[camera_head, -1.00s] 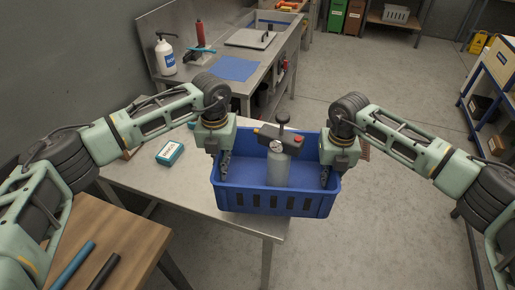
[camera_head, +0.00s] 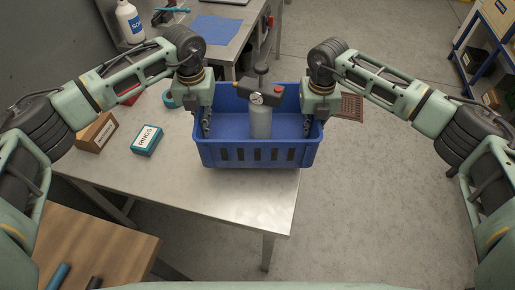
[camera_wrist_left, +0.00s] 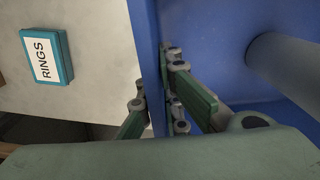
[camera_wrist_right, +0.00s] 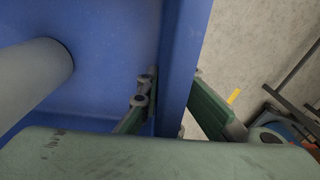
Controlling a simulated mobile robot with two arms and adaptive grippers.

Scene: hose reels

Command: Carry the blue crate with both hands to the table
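The blue crate (camera_head: 215,155) is level between my two grippers, over the right end of the steel table (camera_head: 235,205). Its right end reaches past the table's right edge. I cannot tell whether its bottom touches the table. A grey bottle-like device (camera_head: 261,122) with a gauge and dark top stands upright in it. My left gripper (camera_head: 207,125) is shut on the crate's left wall (camera_wrist_left: 146,60), one finger on each side. My right gripper (camera_head: 308,122) is shut on the right wall (camera_wrist_right: 186,60) in the same way; its fingertips are partly hidden.
On the table to the left are a teal RINGS box (camera_head: 147,140), a brown box (camera_head: 96,132) and a teal roll (camera_head: 170,99). A wooden bench (camera_head: 100,235) is at the lower left. A steel bench (camera_head: 190,50) stands behind. The table's front part is clear.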

